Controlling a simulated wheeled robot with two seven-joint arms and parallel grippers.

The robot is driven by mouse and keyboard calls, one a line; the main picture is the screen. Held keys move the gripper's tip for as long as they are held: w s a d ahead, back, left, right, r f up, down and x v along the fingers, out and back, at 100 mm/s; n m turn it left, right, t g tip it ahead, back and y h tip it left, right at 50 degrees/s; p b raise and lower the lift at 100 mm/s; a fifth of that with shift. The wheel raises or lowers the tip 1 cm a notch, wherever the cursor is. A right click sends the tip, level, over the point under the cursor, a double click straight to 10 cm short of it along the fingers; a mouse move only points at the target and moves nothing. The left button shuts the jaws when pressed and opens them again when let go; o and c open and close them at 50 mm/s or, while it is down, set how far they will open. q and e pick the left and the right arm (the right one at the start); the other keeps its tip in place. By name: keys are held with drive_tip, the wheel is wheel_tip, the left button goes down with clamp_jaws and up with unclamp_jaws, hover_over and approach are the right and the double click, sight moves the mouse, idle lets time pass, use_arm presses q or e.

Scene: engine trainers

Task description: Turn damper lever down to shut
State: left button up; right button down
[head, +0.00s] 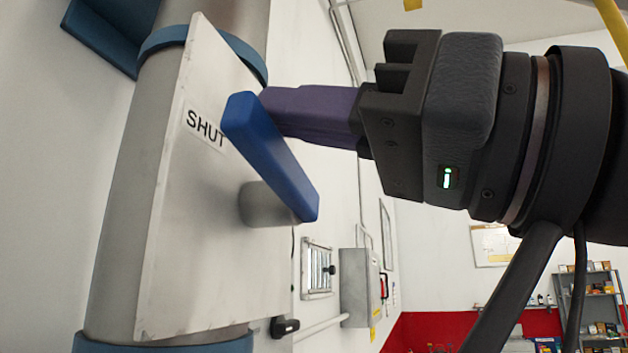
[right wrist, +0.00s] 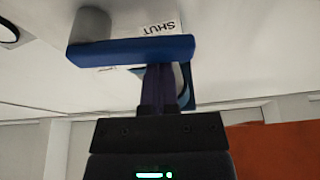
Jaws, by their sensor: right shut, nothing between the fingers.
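The damper lever (head: 270,155) is a blue bar on a grey round hub (head: 262,205), in front of a pale metal plate (head: 185,250). It slants from upper left to lower right. Its upper end is beside the printed SHUT label (head: 205,128). In the right wrist view the lever (right wrist: 130,50) lies across the picture, with the label (right wrist: 160,28) just behind it. My right gripper (head: 272,108) is shut and empty. Its purple fingers reach the lever's upper end from the right and look touching or very close; exact contact is unclear. My left gripper is out of view.
The plate is fixed to a thick grey pipe (head: 115,240) with blue bands (head: 170,342). A grey wall box (head: 358,285) and a shelf of small boxes (head: 598,305) stand far behind. Open space lies right of the lever, below my right arm.

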drive_tip(key=shift+s+f+n, duration=0.15)
drive_tip(key=shift+f+n, duration=0.2)
drive_tip(key=shift+n, duration=0.05)
drive_tip(key=shift+a+f, duration=0.1)
drive_tip(key=shift+f, duration=0.05)
idle(0.4)
